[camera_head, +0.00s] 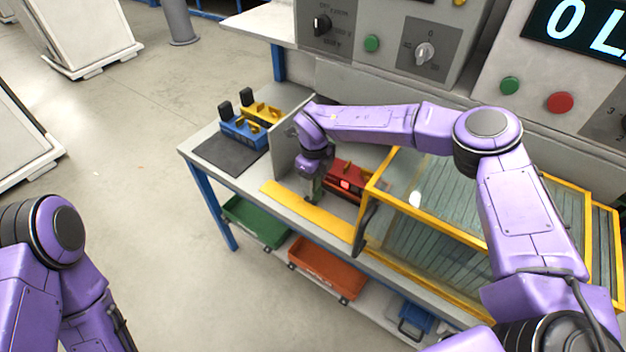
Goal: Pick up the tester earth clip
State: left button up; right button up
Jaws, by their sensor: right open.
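My right arm reaches in from the right over the workbench (225,181). My right gripper (313,192) points down just left of a red device (352,181) with a lit red spot. The gripper's fingers are small and dark here, and the gripper is open. I cannot make out the tester earth clip; it may be hidden by the gripper or wrist. My left arm shows at the lower left, away from the bench, and its gripper is not in view.
A grey upright panel (283,133) stands behind the wrist. Blue (242,130) and yellow (262,111) units sit beyond it at left. A yellow-framed clear guard (470,232) fills the bench's right. A yellow strip (305,208) marks the front edge. Green (255,222) and orange (327,268) bins are below.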

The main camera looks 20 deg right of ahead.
jog(key=shift+f, duration=0.7)
grip_shut()
jog(key=shift+r, duration=0.1)
